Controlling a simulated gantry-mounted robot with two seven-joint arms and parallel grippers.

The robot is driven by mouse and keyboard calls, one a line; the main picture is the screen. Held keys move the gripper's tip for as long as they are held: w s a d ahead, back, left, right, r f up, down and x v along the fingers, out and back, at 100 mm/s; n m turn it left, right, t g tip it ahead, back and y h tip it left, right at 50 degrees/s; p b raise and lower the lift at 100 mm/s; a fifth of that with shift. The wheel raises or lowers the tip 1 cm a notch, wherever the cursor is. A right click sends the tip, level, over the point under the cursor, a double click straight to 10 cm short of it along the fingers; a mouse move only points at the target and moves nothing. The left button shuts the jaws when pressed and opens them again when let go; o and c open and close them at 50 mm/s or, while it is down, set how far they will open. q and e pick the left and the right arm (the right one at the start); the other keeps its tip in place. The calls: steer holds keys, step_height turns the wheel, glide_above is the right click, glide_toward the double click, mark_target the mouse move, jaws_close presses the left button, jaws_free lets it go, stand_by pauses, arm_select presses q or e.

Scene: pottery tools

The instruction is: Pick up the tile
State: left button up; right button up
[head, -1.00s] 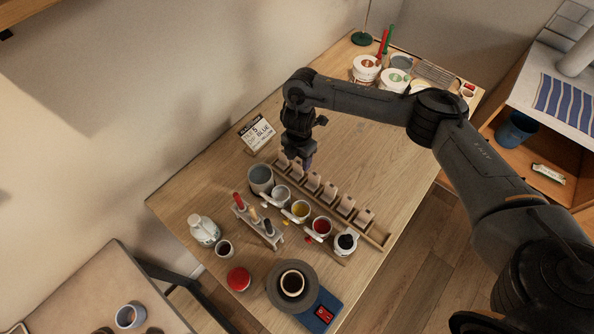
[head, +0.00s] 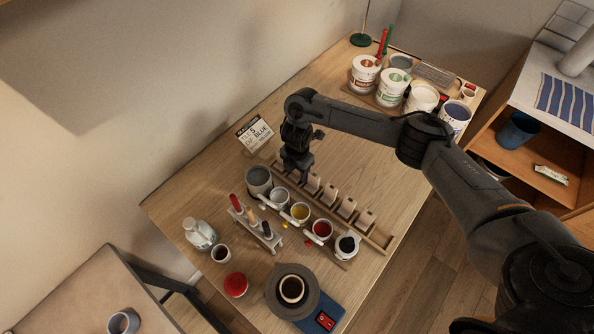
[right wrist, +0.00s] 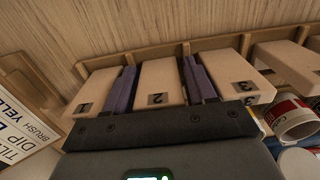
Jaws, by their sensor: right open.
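Several pale tiles stand in a row in a wooden rack (head: 379,239) on the table. In the right wrist view, tile 1 (right wrist: 93,88), tile 2 (right wrist: 160,76) and tile 3 (right wrist: 230,72) show dark number labels. My right gripper (head: 304,178) is at the rack's far left end in the head view, hiding some tiles there. In the right wrist view its two purple fingers (right wrist: 158,72) are open, one on each side of tile 2; firm contact cannot be told. A card (head: 254,134) behind the rack reads tile 5, dip blue, brush yellow. My left gripper is out of view.
A row of cups, including a yellow one (head: 300,212) and a red one (head: 322,230), stands close in front of the rack. A brush stand (head: 262,236), a bottle (head: 200,234) and a turntable (head: 308,303) are nearer. Tubs (head: 391,90) stand at the back right.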

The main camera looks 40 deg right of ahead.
steer(key=c, duration=0.8)
steer(key=shift+c, duration=0.2)
